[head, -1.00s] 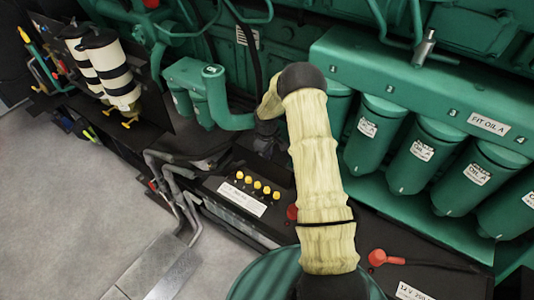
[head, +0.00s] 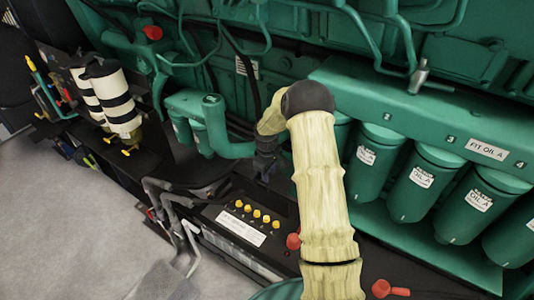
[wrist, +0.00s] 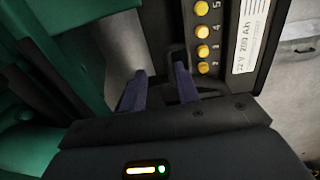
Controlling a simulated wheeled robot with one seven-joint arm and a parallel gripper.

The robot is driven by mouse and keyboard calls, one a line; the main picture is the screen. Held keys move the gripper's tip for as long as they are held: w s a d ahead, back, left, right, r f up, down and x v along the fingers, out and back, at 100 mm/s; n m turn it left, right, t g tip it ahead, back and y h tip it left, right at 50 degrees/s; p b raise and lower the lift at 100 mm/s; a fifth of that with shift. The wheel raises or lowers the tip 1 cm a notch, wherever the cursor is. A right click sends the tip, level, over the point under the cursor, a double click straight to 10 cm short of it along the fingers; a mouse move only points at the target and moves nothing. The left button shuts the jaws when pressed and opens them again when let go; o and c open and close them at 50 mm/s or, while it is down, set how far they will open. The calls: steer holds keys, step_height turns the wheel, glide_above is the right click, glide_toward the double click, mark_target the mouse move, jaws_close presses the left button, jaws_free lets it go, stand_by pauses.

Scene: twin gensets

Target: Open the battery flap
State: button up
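A black battery (head: 205,222) with a row of yellow caps and a white label lies left of my arm in the head view. In the wrist view its yellow caps (wrist: 202,30) and its "12 V 200 Ah" label (wrist: 250,35) are at the upper right. My gripper (wrist: 158,88) has its two fingers apart beside the caps, with nothing clearly between them. A thin dark loop like a handle (wrist: 170,50) shows just beyond the right finger; whether they touch I cannot tell. In the head view my gripper (head: 265,165) is dark and points down behind the battery. I cannot pick out a separate flap.
Green oil filters (head: 420,185) stand to the right under a green housing. A green pipe elbow (head: 220,135) is close left of my gripper. Grey bent pipes (head: 175,215) stand left of the battery. Red terminal covers (head: 293,241) are beside my arm. Grey floor is clear at left.

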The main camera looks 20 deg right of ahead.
step_height(320, 180, up, 11)
steer(key=a+b, duration=0.1)
steer(key=shift+r, duration=0.2)
steer(key=shift+a, duration=0.1)
stand_by(0.4)
